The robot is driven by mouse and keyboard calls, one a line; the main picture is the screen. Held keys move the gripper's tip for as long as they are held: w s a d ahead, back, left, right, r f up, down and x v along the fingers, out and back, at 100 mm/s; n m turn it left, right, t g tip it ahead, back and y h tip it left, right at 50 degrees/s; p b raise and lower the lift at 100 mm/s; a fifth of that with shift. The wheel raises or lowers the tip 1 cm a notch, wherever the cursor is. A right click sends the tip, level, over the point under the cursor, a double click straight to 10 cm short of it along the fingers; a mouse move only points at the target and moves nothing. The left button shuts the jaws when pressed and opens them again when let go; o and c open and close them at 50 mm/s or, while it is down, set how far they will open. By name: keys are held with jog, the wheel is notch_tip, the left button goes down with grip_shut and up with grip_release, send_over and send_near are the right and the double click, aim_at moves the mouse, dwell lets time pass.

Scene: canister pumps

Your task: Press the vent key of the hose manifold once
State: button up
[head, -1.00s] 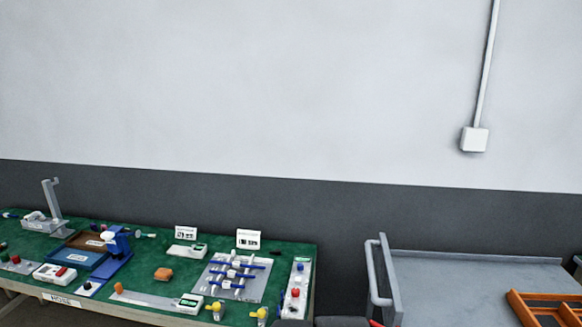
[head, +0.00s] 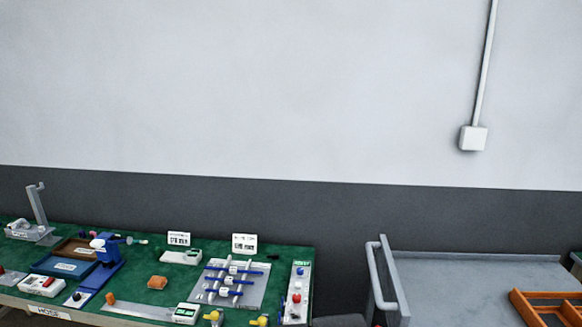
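A grey plate (head: 213,297) with blue bars and white fittings (head: 232,280) lies at the right part of the green bench; it looks like the hose manifold. Beside it, at the bench's right end, stands a narrow white panel (head: 301,270) with a blue button or knob (head: 300,271) near its far end and a red one (head: 296,298) nearer me. Labels on it are too small to read, so I cannot tell which is the vent key. My gripper is not in view.
The green bench (head: 140,289) also carries a blue stand (head: 105,272), blue and brown trays, an orange block (head: 157,283), white boxes, sign cards (head: 244,244) and yellow-topped valves (head: 260,320). A grey cart (head: 460,275) with an upright handle and an orange tray (head: 545,299) stands right, past a gap.

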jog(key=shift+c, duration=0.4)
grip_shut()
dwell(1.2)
